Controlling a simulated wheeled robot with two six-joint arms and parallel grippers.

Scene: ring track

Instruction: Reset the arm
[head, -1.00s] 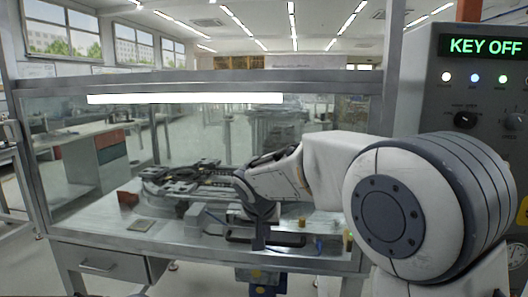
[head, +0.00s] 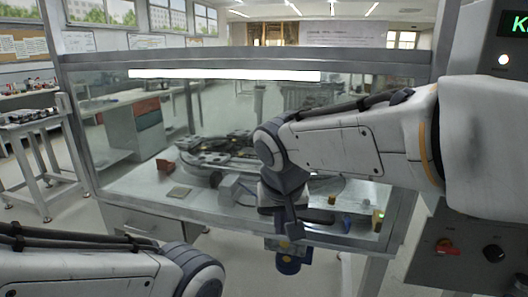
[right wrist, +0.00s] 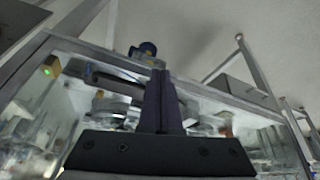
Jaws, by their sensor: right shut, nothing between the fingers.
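My right arm reaches in from the right in the head view, bends down at its elbow and hangs in front of the glass case. My right gripper (head: 293,231) points down near the case's front edge, apart from the ring track. In the right wrist view its dark fingers (right wrist: 162,75) are together with nothing between them. The ring track (head: 215,152) lies inside the case on the table, partly hidden by my right arm. My left arm shows at the lower left of the head view; its gripper is out of the picture.
The glass case (head: 110,178) has a metal frame. A black handle (head: 318,216) is close by my right gripper, and a blue device (head: 291,264) sits below it. A control panel (head: 470,250) stands at the right.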

